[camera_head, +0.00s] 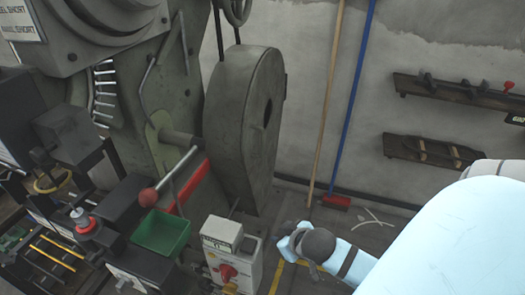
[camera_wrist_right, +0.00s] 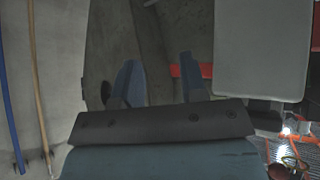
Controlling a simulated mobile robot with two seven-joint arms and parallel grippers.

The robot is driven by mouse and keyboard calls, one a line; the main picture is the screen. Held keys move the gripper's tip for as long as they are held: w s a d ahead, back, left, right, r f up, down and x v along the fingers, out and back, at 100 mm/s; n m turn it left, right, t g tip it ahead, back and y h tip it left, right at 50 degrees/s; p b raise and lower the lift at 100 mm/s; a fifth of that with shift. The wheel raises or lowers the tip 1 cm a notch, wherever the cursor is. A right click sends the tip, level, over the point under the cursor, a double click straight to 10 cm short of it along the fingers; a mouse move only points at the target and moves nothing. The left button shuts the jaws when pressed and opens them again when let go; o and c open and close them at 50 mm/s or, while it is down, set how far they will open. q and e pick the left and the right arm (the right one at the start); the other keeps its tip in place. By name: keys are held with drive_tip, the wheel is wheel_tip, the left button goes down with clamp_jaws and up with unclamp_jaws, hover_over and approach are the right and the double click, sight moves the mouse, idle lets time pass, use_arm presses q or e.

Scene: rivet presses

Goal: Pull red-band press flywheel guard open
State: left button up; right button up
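The press (camera_head: 190,110) with a red band (camera_head: 191,187) low on its side stands at left in the head view. Its flywheel guard (camera_head: 232,125) is a large grey rounded housing with a dark slot, upright on the press's right side. Whether the guard is ajar is unclear. My right gripper (camera_head: 286,244) is below and right of the guard, apart from it, low near the floor. In the right wrist view its two blue-grey fingers (camera_wrist_right: 158,86) are spread with nothing clearly held between them. My left gripper is not in view.
A white control box (camera_head: 232,255) with a red knob stands left of my right gripper. A green bin (camera_head: 161,232) and red-ball lever (camera_head: 149,197) are farther left. A broom (camera_head: 337,200) and a blue pole (camera_head: 352,95) lean on the wall. Wall racks (camera_head: 455,94) hang at right.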

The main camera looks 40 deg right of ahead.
drive_tip(key=w+d+r+t+y, duration=0.1)
drive_tip(key=w+d+r+t, duration=0.2)
drive_tip(key=w+d+t, duration=0.55)
drive_tip(key=n+y, duration=0.3)
drive_tip(key=y, duration=0.3)
approach(263, 154)
wheel_tip(263, 154, up, 4)
drive_tip(key=s+d, duration=0.1)
drive_tip(key=s, duration=0.1)
drive_tip(key=b+x, duration=0.1)
drive_tip(key=x, duration=1.1)
drive_tip(key=shift+w, duration=0.3)
clamp_jaws()
